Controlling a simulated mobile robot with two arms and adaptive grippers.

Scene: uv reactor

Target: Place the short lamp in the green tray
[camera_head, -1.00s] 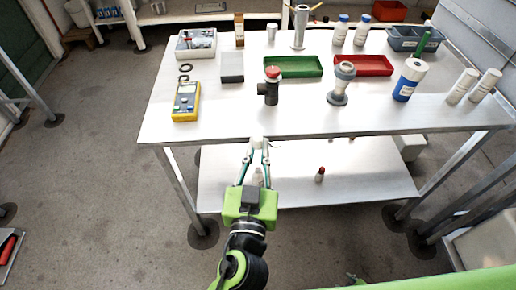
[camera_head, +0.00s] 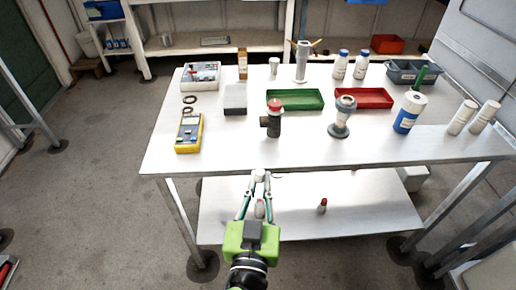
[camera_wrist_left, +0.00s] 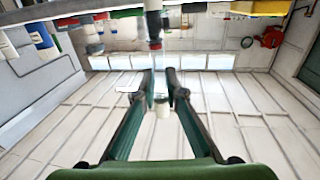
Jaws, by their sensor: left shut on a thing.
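The green tray (camera_head: 294,106) lies empty near the middle of the table, left of the red tray. My left gripper (camera_head: 259,177) is at the table's front edge in the head view, with its fingers pointing away from me. It is shut on a small whitish piece (camera_head: 259,174), which looks like the short lamp. The piece also shows between the fingertips in the left wrist view (camera_wrist_left: 162,106). The fingers hide part of it. The gripper is clearly nearer to me than the tray. My right gripper is not in view.
A dark fitting with a red top (camera_head: 271,124) stands just before the green tray. A grey flanged part (camera_head: 342,120), the red tray (camera_head: 362,103), a blue-labelled bottle (camera_head: 409,112) and a yellow meter (camera_head: 189,135) are on the table. The front middle strip is clear.

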